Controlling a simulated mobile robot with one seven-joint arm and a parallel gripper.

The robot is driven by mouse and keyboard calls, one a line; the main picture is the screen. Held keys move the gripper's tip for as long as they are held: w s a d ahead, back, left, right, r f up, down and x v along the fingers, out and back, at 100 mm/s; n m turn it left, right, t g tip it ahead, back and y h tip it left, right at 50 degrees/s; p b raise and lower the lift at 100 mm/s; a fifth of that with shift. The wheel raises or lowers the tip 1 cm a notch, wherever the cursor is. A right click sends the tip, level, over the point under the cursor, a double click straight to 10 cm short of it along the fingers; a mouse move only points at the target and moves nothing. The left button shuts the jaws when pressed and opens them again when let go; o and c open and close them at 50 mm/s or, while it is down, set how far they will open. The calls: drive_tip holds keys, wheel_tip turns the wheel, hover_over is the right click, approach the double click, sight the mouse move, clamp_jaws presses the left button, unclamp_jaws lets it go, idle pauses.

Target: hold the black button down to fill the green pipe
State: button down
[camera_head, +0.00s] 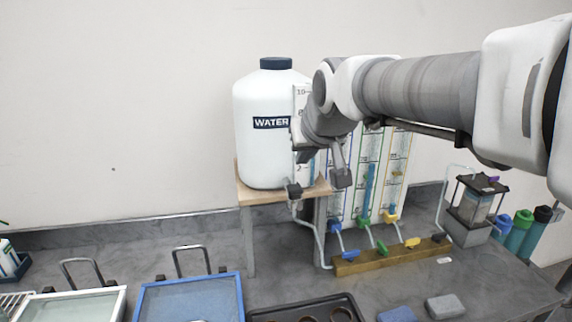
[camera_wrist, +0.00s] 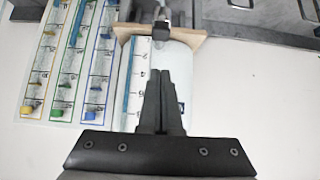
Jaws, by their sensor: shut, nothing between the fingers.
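My gripper (camera_head: 341,176) is closed and empty, pointing down in front of the lower right side of the white WATER tank (camera_head: 262,155). Its fingers (camera_wrist: 161,76) overlap the tank in the wrist view, beside the level gauge. A black piece (camera_head: 293,190) sits at the tap below the tank; it also shows beyond the fingertips in the wrist view (camera_wrist: 160,27), apart from them. The green pipe (camera_head: 369,185) stands in the green-framed panel with a blue column inside; its lower end has a green fitting. Another black piece (camera_head: 438,238) is on the wooden manifold; I cannot tell which is the button.
The tank stands on a wooden stand (camera_head: 247,192). Blue- and yellow-framed panels flank the green one above the wooden manifold (camera_head: 385,259). A small glass device (camera_head: 474,204) stands at right. Trays (camera_head: 239,289) and sponges (camera_head: 445,306) lie in front.

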drive_tip(key=shift+v, duration=1.25)
drive_tip(key=s+d+f+g, duration=0.1)
drive_tip(key=s+d+f, duration=0.2)
drive_tip(key=s, duration=0.4)
drive_tip(key=s+d+f+m+g+h, duration=0.1)
drive_tip(key=s+d+f, duration=0.2)
drive_tip(key=s+f, duration=0.3)
drive_tip(key=s+d+f+m+g, duration=0.1)
drive_tip(key=s+d+f, duration=0.2)
drive_tip(key=s, duration=0.5)
drive_tip(key=shift+s+d+f+h, duration=0.2)
drive_tip(key=shift+s+f+h, duration=0.2)
drive_tip(key=shift+f, duration=0.35)
